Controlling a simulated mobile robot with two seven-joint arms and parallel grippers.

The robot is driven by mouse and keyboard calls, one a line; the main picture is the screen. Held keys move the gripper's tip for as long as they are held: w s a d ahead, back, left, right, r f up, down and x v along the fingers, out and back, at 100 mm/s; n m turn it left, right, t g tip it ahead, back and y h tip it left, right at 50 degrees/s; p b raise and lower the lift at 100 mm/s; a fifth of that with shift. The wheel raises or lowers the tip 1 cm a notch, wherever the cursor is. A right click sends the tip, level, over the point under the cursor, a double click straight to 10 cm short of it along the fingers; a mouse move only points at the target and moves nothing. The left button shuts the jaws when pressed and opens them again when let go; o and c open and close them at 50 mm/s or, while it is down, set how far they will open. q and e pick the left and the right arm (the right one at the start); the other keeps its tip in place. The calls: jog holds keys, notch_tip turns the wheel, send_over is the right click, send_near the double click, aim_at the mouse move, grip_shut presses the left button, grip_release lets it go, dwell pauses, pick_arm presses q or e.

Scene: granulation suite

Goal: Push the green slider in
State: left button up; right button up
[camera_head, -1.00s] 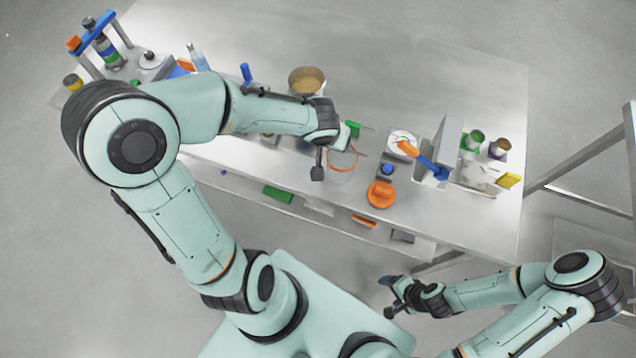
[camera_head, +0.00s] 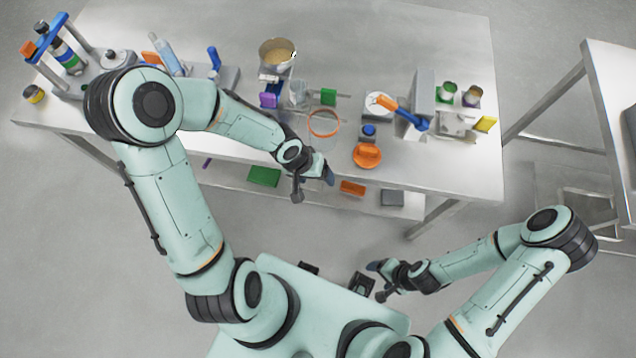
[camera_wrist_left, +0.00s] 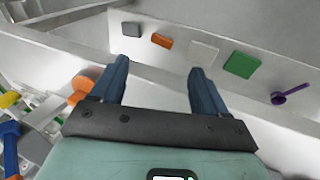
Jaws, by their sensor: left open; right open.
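The green slider (camera_head: 328,97) is a small green block on thin rods on the table, between a clear cup-like part and an orange-rimmed clear beaker. It shows fully in the head view; I cannot make it out in the left wrist view. My left gripper (camera_head: 314,186) is open and empty, near the table's front edge, on the near side of the slider and apart from it. Its two blue fingers (camera_wrist_left: 158,78) are spread in the left wrist view, with nothing between them. My right gripper (camera_head: 378,280) is open and empty, low in front of the table.
A purple block (camera_head: 268,99) stands left of the slider, and a pan of tan material (camera_head: 276,52) behind it. The orange-rimmed beaker (camera_head: 324,123) and an orange knob (camera_head: 367,156) are nearer the front edge. A lower shelf holds a green block (camera_head: 264,176) and other pieces.

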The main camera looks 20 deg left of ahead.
pick_arm(q)
jog(key=s+d+f+h, duration=0.1)
jog(key=s+d+f, duration=0.1)
jog(key=f, duration=0.4)
jog(key=shift+s+d+g+b, duration=0.15)
jog(key=shift+s+g+b, duration=0.2)
jog(key=shift+s, duration=0.15)
pick_arm(e)
jog(key=shift+s+f, duration=0.5)
jog(key=shift+f, duration=0.1)
